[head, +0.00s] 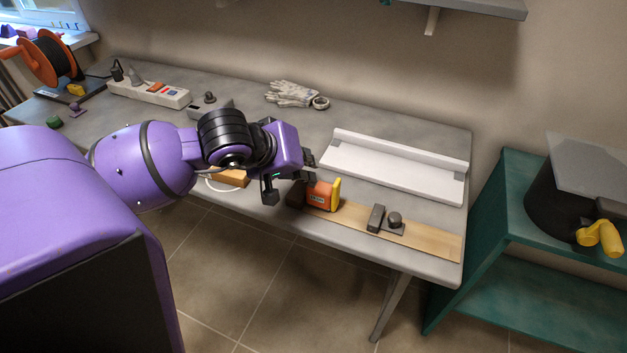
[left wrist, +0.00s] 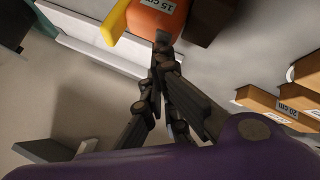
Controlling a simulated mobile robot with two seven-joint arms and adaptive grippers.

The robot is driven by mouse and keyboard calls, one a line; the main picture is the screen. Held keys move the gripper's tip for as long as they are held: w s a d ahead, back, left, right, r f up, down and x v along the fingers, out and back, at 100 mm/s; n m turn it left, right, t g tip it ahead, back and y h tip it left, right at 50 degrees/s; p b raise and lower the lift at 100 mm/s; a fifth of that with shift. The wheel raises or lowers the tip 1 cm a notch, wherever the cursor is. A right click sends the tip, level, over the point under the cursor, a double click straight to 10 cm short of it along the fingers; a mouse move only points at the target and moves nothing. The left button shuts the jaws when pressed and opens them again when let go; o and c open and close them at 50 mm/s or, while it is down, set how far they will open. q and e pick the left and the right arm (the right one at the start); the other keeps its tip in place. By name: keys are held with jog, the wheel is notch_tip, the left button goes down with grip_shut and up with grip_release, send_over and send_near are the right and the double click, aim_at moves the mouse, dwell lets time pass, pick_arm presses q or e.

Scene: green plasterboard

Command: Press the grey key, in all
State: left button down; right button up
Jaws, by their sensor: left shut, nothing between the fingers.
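No part is clearly marked as the grey key. A small grey box with a dark knob (head: 209,100) stands at the back of the table. My left gripper (head: 310,164) is shut and empty, above and beside an orange block with a yellow side (head: 323,194). In the left wrist view its fingertips (left wrist: 163,42) meet close to the orange block (left wrist: 155,17), labelled 15 cm. My right gripper is not in view.
A white ledge-like tray (head: 390,165) lies right of my left gripper. Gloves (head: 290,93), a tape roll (head: 321,103) and a power strip (head: 150,93) lie at the back. A teal shelf (head: 500,220) stands right of the table (head: 250,120). Brown blocks (left wrist: 297,100) show in the left wrist view.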

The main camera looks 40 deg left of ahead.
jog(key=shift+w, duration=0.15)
pick_arm(q)
jog(key=shift+r, duration=0.6)
jog(key=shift+r+p, duration=0.15)
jog(key=shift+p, duration=0.15)
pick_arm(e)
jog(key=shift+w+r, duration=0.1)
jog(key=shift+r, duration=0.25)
pick_arm(q)
notch_tip(320, 180, up, 5)
jog(key=shift+r+p, duration=0.1)
jog(key=shift+p, duration=0.95)
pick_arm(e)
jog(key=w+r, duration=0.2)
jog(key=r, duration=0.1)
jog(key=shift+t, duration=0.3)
